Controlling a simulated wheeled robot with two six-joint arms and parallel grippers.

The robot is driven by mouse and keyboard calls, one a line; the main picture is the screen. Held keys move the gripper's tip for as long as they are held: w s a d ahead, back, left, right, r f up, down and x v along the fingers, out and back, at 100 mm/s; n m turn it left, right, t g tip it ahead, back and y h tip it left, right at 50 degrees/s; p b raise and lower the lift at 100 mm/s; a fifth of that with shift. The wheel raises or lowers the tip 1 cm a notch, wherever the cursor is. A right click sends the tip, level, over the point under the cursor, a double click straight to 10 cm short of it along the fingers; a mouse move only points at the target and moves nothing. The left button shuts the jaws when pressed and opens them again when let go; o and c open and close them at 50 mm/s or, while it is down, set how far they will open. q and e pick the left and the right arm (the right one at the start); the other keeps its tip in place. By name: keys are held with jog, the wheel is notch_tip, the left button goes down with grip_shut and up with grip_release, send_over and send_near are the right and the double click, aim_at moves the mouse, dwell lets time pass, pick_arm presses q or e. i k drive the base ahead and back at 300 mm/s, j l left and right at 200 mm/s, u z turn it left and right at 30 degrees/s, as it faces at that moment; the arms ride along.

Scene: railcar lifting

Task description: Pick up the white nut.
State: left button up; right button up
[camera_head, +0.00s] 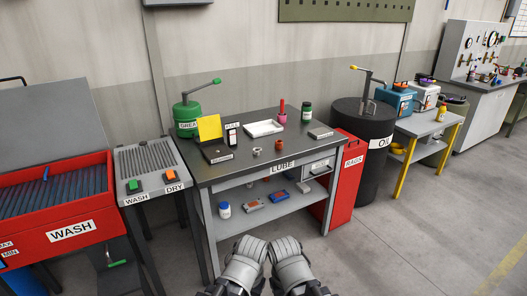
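A small pale ring-shaped piece, which looks like the white nut (257,151), lies on the dark top of the lube table (236,170). A reddish-brown ring (279,145) lies just to its right, apart from it. Grey rounded links of my two arms show side by side at the bottom centre, in front of the table and well away from the nut. I cannot make out the fingers of either gripper.
A white tray (263,129), a red bottle (282,113) and a dark green can (306,112) stand behind the nut. A dark box (217,154) and yellow card (209,128) are to its left. The front of the tabletop is clear. A red cabinet (346,185) stands right.

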aim_at(257, 150)
jog(key=i+j, duration=0.3)
jog(key=i, duration=0.15)
jog(key=i+j, duration=0.35)
jog(key=i+z, duration=0.15)
jog(key=z, duration=0.75)
jog(key=i+j+z, duration=0.35)
jog(key=i+j, duration=0.05)
jog(key=j, duration=0.1)
